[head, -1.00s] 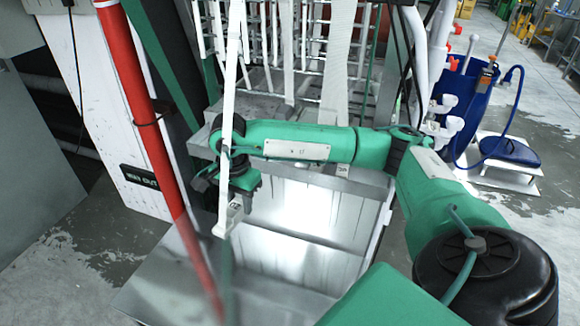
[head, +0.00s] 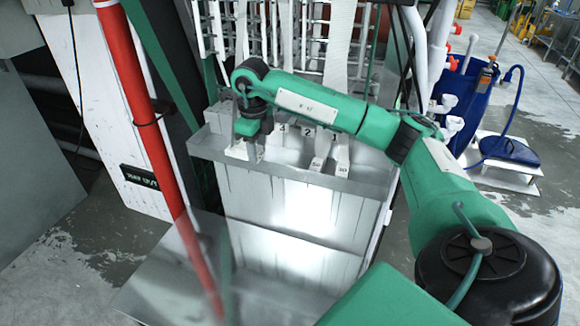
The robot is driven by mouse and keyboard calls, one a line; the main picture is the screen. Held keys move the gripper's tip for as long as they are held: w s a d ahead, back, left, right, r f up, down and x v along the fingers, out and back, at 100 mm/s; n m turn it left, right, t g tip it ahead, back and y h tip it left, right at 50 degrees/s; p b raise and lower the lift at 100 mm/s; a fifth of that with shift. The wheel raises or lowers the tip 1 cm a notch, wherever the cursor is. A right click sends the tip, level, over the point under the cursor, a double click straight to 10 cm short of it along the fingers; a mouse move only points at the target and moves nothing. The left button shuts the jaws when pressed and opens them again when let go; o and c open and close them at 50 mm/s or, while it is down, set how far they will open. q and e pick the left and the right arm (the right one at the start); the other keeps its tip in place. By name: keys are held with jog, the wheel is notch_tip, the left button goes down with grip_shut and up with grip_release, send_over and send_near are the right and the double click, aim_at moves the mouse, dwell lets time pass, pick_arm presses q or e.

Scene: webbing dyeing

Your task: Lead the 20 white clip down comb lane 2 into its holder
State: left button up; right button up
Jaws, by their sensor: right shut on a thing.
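My right gripper (head: 250,152) points down at the left part of the grey metal ledge. It is shut on a small pale piece, taken to be the 20 white clip (head: 237,151); its label cannot be read here and the jaws partly hide it. Two other white clips hang over the ledge to the right: one (head: 316,166) and another (head: 342,168). Number plates 4 (head: 283,129) and 2 (head: 307,133) show on the comb behind the ledge. My green arm hides part of the comb and its lanes. My left gripper is not in view.
A white rack with hanging webbing (head: 338,40) stands behind my arm. A red pole (head: 150,130) slants across the left. The shiny metal front (head: 290,215) below the ledge is clear. A blue container (head: 470,95) stands at the right.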

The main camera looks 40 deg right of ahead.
jog(key=w+d+r+m, duration=0.1)
jog(key=d+r+m, duration=0.2)
jog(key=d+m, duration=0.2)
jog(key=d+r+m, duration=0.4)
jog(key=d+m, duration=0.2)
jog(key=m, duration=0.6)
jog(key=shift+w+d+r+m, duration=0.15)
jog(key=shift+w+r+m, duration=0.05)
jog(key=shift+w+m, duration=0.15)
notch_tip(320, 180, down, 16)
jog(key=p, duration=0.3)
jog(key=shift+r, duration=0.15)
notch_tip(320, 180, down, 4)
jog(key=shift+r+p, duration=0.15)
jog(key=shift+p, duration=0.8)
jog(key=shift+f+b, duration=0.3)
jog(key=shift+f, duration=0.1)
jog(key=o, duration=1)
